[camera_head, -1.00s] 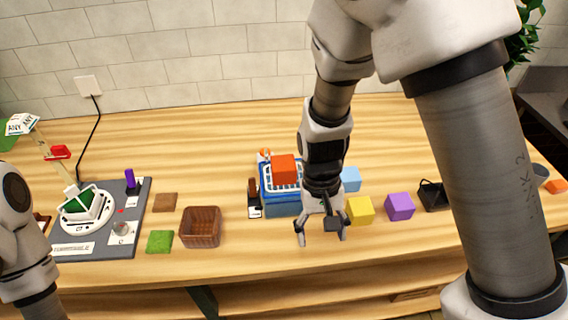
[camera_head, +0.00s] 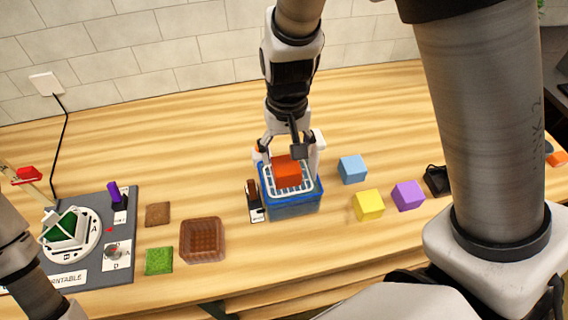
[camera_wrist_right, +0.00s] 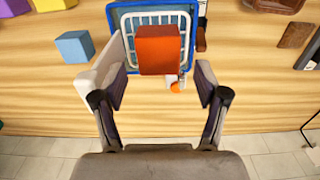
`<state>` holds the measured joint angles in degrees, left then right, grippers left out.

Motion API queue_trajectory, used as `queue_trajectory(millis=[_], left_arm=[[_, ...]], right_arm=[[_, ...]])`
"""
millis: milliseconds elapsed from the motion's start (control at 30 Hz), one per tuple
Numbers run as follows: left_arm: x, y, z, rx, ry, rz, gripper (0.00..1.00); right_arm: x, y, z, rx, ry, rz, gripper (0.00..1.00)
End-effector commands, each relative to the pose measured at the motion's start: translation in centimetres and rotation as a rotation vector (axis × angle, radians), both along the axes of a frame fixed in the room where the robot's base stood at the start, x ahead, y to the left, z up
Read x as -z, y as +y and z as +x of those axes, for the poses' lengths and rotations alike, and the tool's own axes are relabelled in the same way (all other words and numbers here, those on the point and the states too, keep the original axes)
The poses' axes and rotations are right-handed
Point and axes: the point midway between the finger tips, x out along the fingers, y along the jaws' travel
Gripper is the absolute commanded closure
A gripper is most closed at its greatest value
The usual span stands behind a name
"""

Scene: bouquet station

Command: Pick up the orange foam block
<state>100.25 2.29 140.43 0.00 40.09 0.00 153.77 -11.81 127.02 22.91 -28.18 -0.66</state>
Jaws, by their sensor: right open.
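The orange foam block (camera_head: 287,173) sits on the white rack on top of a blue bin (camera_head: 294,206). In the right wrist view the orange foam block (camera_wrist_right: 159,49) lies ahead of the fingertips, midway across the gap. My right gripper (camera_head: 291,158) is open and comes down from behind and above the block, with a finger to either side. In the right wrist view the open right gripper (camera_wrist_right: 161,86) shows nothing between its fingers close to the palm. Whether a finger touches the block cannot be told.
Light blue (camera_head: 352,169), yellow (camera_head: 368,205) and purple (camera_head: 408,195) blocks stand right of the bin. A brown basket (camera_head: 203,240), a green mat (camera_head: 159,261) and a turntable station (camera_head: 72,236) are to the left. The wood behind the bin is clear.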

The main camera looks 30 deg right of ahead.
Motion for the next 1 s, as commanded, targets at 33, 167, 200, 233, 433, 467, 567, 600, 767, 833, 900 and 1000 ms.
queue_trajectory(millis=[33,167,200,233,433,467,567,600,767,833,900,1000], left_arm=[[-0.2,0.0,0.0,0.0,-0.001,0.0,0.0],[-0.4,0.0,0.0,0.0,-0.001,0.0,0.0],[-0.5,0.0,0.0,0.0,-0.001,0.0,0.0],[-0.7,0.0,0.1,0.0,-0.001,0.0,0.0],[-1.2,0.0,0.1,0.0,-0.002,0.0,0.0],[-1.2,0.0,0.1,0.0,-0.002,0.0,0.0],[-1.2,0.0,0.0,0.0,-0.001,0.0,0.0],[-1.2,0.0,0.0,0.0,-0.001,0.0,0.0],[-1.2,0.0,0.1,0.0,-0.001,0.0,0.0],[-1.2,0.0,0.1,0.0,-0.001,0.0,0.0],[-1.2,0.0,0.1,0.0,-0.001,0.0,0.0],[-1.2,0.0,0.1,0.0,-0.001,0.0,0.0]], right_arm=[[1.0,0.0,-0.1,0.001,0.006,0.0,0.27],[2.6,0.0,0.0,0.001,0.003,0.0,0.27],[3.0,-0.1,0.0,0.0,0.003,0.0,0.27],[3.4,-0.1,0.0,0.0,0.004,0.0,0.27],[7.1,-0.5,0.3,0.001,0.003,0.0,0.27],[7.4,-0.5,0.3,0.001,0.002,-0.001,0.27],[7.9,-0.5,0.3,0.0,0.001,-0.002,0.27],[7.9,-0.5,0.4,0.0,0.0,-0.002,0.27],[7.9,-0.5,0.4,0.0,0.0,-0.002,0.41],[7.9,-0.5,0.4,0.0,0.001,-0.002,0.66],[7.9,-0.5,0.4,0.0,0.001,-0.002,0.81],[7.9,-0.5,0.4,0.0,0.0,-0.002,0.87]])
